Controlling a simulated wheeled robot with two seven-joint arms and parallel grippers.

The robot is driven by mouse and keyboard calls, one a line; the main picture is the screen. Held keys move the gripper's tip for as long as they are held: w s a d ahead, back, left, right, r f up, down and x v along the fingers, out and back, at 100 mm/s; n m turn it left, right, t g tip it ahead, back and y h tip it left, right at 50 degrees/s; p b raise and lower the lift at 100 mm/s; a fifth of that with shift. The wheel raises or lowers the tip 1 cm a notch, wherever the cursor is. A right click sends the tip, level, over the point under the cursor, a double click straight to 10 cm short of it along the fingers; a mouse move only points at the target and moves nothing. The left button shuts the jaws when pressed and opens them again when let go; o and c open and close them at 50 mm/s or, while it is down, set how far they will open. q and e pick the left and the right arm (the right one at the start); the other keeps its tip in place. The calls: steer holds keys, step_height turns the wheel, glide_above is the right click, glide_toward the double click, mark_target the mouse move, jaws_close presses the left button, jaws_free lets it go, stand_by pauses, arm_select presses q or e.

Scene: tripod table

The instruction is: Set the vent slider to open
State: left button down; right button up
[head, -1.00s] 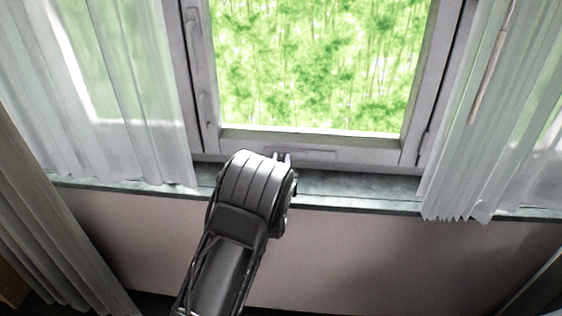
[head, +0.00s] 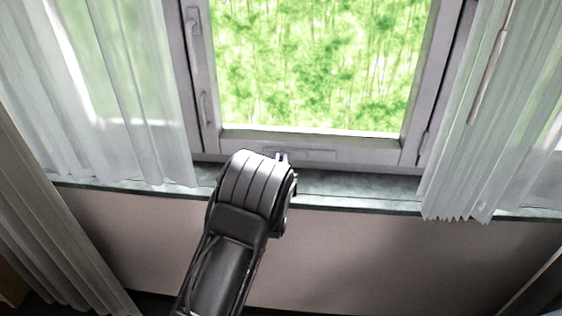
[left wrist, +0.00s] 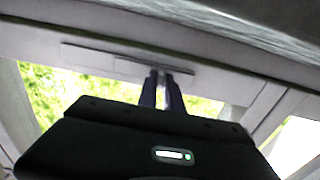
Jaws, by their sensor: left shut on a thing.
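The vent (head: 318,154) is a slim pale strip on the bottom rail of the window frame. It also shows in the left wrist view (left wrist: 90,54), with a lighter plate (left wrist: 128,68) along part of it. My left gripper (left wrist: 164,76) is at this plate, its two dark fingers close together and shut on the small vent slider, which they mostly hide. In the head view my left gripper (head: 282,158) is largely hidden behind my own wrist, at the vent. Any open or closed marking is too small to read. My right gripper is out of view.
A grey-green sill (head: 350,187) runs below the window. Sheer curtains hang at the left (head: 140,100) and right (head: 480,130). Window handles (head: 205,108) sit on the left frame. The sill to the right of my left arm is clear.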

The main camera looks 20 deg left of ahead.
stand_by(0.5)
arm_select(q)
steer(key=w+d+b, duration=0.1)
steer(key=d, duration=0.1)
steer(key=w+d+b, duration=0.1)
steer(key=d, duration=0.2)
steer(key=d+b, duration=0.2)
steer(key=d, duration=0.1)
steer(key=shift+w+f, duration=0.1)
steer(key=shift+w, duration=0.3)
steer(key=shift+d, duration=0.25)
steer(key=c, duration=1.6)
jaws_free()
steer(key=shift+w+d, duration=0.1)
steer(key=shift+o, duration=0.6)
